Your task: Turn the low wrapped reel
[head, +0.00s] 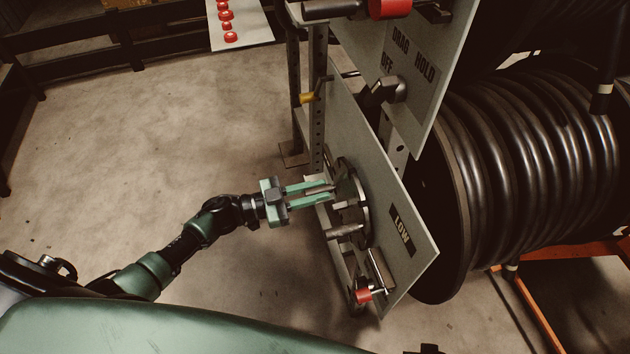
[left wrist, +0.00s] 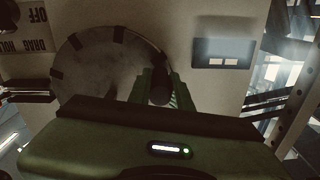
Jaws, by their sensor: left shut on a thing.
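The low reel (head: 530,170), wrapped in black hose, stands at the right of the head view behind a grey panel (head: 410,262) marked LOW. A round grey handwheel (head: 362,205) with projecting pegs sits on the panel's near face, seen almost edge-on. In the left wrist view the wheel (left wrist: 95,65) is a pale disc with dark marks along its rim. My left gripper (head: 328,193) is shut on one peg of the wheel. That peg (left wrist: 160,90) shows dark between the green fingers in the left wrist view. My right gripper is out of view.
Above is another panel (head: 425,85) reading DRAG HOLD and OFF, with a dark knob (head: 393,90). A red-tipped lever (head: 363,295) sits below the wheel. A perforated post (head: 318,100) stands left of the panel. The concrete floor (head: 170,130) to the left is clear.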

